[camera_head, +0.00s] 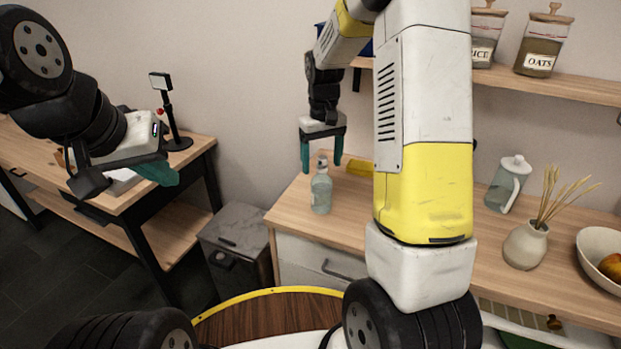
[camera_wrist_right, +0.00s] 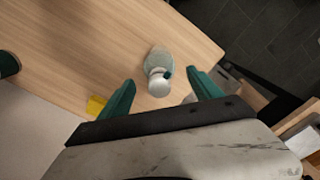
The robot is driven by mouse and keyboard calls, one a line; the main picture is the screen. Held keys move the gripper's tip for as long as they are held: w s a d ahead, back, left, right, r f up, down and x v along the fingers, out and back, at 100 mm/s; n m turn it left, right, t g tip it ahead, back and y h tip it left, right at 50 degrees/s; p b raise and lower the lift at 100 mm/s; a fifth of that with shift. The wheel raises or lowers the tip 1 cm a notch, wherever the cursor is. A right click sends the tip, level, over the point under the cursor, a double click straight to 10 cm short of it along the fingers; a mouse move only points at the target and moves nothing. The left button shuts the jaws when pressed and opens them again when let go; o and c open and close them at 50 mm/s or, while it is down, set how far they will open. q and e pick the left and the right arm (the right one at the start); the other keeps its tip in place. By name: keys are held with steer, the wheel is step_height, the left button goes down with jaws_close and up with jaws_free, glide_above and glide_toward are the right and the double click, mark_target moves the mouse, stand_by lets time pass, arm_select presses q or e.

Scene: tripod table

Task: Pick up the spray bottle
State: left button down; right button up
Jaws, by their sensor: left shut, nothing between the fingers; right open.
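The spray bottle (camera_head: 321,190) is a pale, clear bottle with a whitish top, standing upright near the left end of the wooden counter. My right gripper (camera_head: 322,165) is open above and just behind it, its teal fingers pointing down. In the right wrist view the spray bottle (camera_wrist_right: 158,72) shows from above, ahead of and between the open fingertips (camera_wrist_right: 160,84), with no finger seen touching it. My left gripper (camera_head: 160,172) is shut and empty at the left, away from the counter.
A yellow object (camera_head: 360,168) lies on the counter close to the right gripper. A glass pitcher (camera_head: 507,184), a vase (camera_head: 525,246) with dried stalks and a fruit bowl (camera_head: 592,250) stand to the right. A grey bin (camera_head: 238,240) stands left of the counter (camera_head: 300,215).

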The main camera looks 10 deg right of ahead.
mark_target(322, 169)
steer(key=shift+f, duration=1.55)
steer(key=shift+d, duration=0.1)
jaws_close()
